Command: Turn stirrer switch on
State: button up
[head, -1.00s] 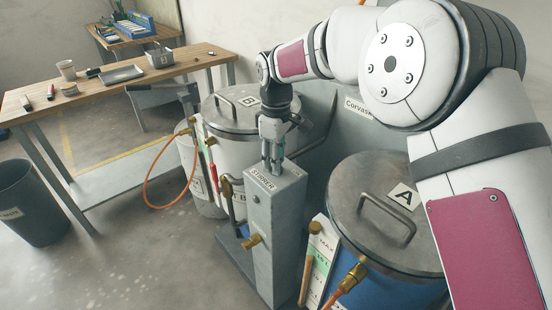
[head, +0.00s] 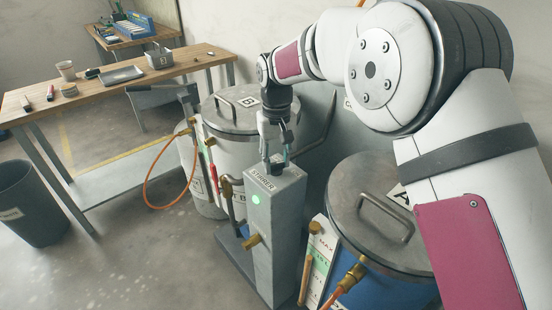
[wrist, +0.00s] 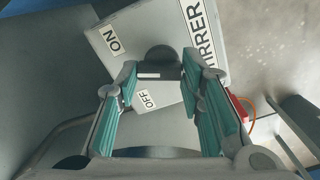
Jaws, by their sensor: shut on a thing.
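The grey stirrer box (head: 276,230) stands upright in the middle of the head view, with a STIRRER label. A green lamp (head: 257,197) on its front is lit. Its dark switch knob (wrist: 162,62) with a white mark is on top, between the ON label (wrist: 114,41) and the OFF label (wrist: 146,99) in the wrist view. My gripper (head: 275,160) points down at the box top. In the wrist view its green-padded fingers (wrist: 160,80) are on either side of the knob, shut on it. The knob is mostly hidden in the head view.
Lidded tank B (head: 222,122) stands behind the box and tank A (head: 345,235) to its right, close by. Brass valves and orange hoses (head: 172,206) are near. A wooden table (head: 130,88) and a bin (head: 30,215) are at left, with clear floor between.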

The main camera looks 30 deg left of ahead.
aim_at(277, 163)
jog(key=shift+m, duration=0.9)
jog(key=o, duration=1.2)
jog(key=shift+c, duration=0.2)
notch_tip(277, 163, up, 12)
